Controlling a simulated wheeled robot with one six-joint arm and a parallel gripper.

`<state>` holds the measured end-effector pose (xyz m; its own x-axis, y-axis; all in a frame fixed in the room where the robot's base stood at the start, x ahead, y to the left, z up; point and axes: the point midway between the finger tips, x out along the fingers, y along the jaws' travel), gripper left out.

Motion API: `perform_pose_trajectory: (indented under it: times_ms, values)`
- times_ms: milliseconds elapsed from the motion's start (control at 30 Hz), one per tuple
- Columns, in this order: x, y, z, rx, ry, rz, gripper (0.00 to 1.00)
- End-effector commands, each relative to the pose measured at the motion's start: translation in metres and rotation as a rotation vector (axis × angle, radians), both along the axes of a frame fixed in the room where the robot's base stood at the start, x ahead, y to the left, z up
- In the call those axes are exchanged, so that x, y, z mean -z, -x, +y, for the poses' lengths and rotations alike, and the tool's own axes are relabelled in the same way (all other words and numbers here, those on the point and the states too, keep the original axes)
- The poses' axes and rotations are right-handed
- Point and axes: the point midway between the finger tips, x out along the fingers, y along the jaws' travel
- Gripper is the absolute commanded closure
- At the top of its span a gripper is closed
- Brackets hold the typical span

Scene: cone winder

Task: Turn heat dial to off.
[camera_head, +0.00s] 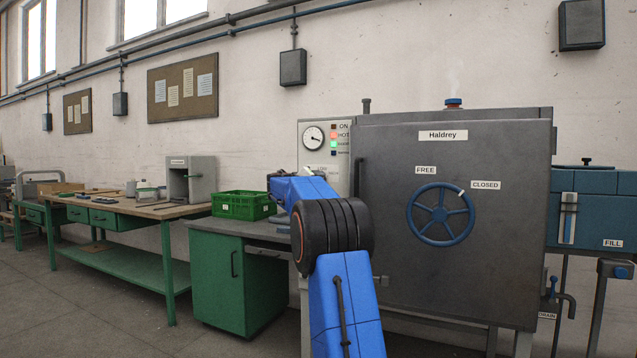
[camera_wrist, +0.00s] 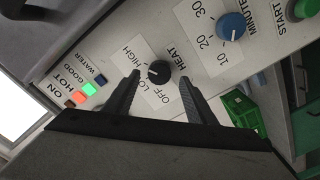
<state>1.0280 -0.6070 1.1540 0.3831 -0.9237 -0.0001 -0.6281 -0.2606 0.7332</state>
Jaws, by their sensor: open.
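The black heat dial (camera_wrist: 159,71) is on a pale plate marked HEAT, OFF, LOW and HIGH in the wrist view. A small pale mark shows on its left side, toward the LOW and HIGH side rather than OFF; its exact setting is hard to read. My gripper (camera_wrist: 160,76) is open, with one dark finger on either side of the dial. Whether a finger touches the dial cannot be told. In the head view my blue arm reaches to the control panel (camera_head: 313,170) and hides the dial and gripper.
A blue minutes dial (camera_wrist: 232,26) and a green start button (camera_wrist: 301,8) are on the same panel. Red and green lamps (camera_wrist: 89,89) glow on it. The grey oven door with a blue handwheel (camera_head: 440,214) stands right of my arm. A green crate (camera_head: 243,205) sits left.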

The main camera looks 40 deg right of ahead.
Motion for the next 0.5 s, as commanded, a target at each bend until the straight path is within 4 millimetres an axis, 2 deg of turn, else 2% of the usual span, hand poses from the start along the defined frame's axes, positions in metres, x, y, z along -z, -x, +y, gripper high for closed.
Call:
perform_pose_trajectory:
  times_ms: [100, 200, 500]
  values:
    - [0.001, -0.006, -0.017, 0.003, -0.002, 0.000, 0.49]
    - [0.000, -0.010, -0.026, 0.001, 0.000, 0.000, 0.49]
    - [0.000, -0.014, -0.035, 0.001, -0.001, 0.000, 0.49]
